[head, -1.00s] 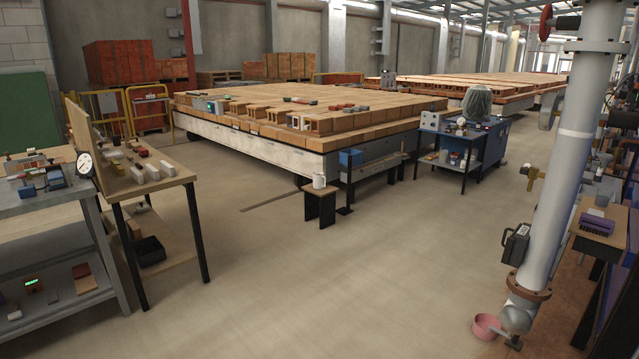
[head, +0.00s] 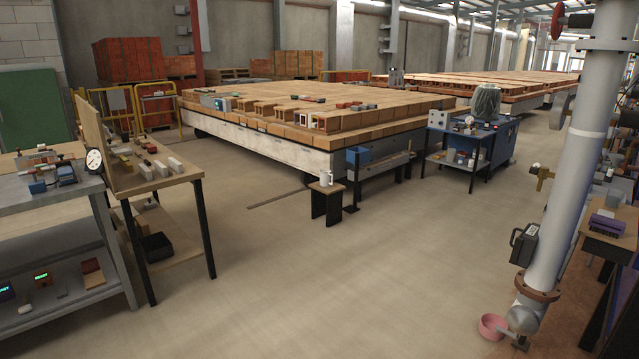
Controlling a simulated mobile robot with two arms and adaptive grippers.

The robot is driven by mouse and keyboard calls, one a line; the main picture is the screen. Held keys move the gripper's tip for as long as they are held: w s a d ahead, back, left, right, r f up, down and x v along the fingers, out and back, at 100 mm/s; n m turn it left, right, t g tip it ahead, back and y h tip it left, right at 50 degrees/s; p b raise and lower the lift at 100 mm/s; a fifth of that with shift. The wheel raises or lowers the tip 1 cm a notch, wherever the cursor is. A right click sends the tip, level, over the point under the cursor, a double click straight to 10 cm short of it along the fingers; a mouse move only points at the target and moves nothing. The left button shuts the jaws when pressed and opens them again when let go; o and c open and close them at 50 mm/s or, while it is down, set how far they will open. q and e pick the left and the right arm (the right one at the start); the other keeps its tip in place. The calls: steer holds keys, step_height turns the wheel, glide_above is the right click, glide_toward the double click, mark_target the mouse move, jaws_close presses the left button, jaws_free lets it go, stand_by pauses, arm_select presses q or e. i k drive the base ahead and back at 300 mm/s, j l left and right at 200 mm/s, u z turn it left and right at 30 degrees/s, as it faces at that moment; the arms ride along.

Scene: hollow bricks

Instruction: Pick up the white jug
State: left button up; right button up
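The white jug (head: 325,178) stands upright on a small dark-legged stool (head: 327,190) in the middle of the head view. The stool is on the floor in front of the near corner of the large brick-covered platform. The jug looks small and far off, and its handle is hard to make out. Neither of my grippers shows in the head view.
Open floor (head: 330,280) lies between me and the stool. Workbenches (head: 50,210) with tools stand on the left. A blue wheeled cabinet (head: 468,150) is right of the stool. A thick grey pipe (head: 575,170) and a pink pot (head: 492,327) are on the right.

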mark_target(325, 176)
steer(key=i, duration=5.85)
